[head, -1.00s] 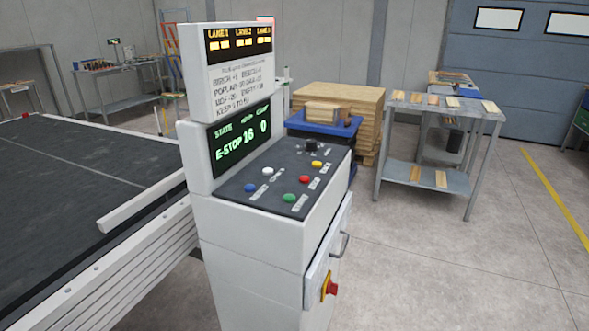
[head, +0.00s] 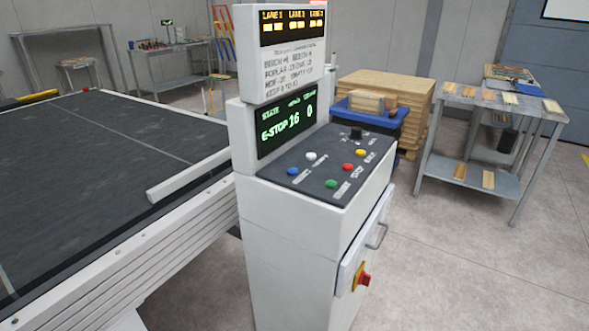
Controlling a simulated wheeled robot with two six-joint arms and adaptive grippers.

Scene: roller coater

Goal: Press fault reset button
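The white control console (head: 295,225) stands at the middle of the head view. Its dark sloped panel (head: 318,190) carries a blue button (head: 292,171), a white button (head: 311,156), a green button (head: 331,184), a red button (head: 347,167), a yellow button (head: 360,153) and a black knob (head: 356,133). The button labels are too small to read surely; the blue one's may say reset. The green-lettered screen (head: 287,124) reads E-STOP, 16 and 0. A red emergency stop knob (head: 364,280) sits on the console's lower side. Neither gripper is in view.
A wide dark conveyor bed (head: 90,170) with a white side rail fills the left. A metal table (head: 450,103) with wood strips stands at right, near a blue bin (head: 350,115) and stacked boards (head: 385,87). Grey floor is open in front and right of the console.

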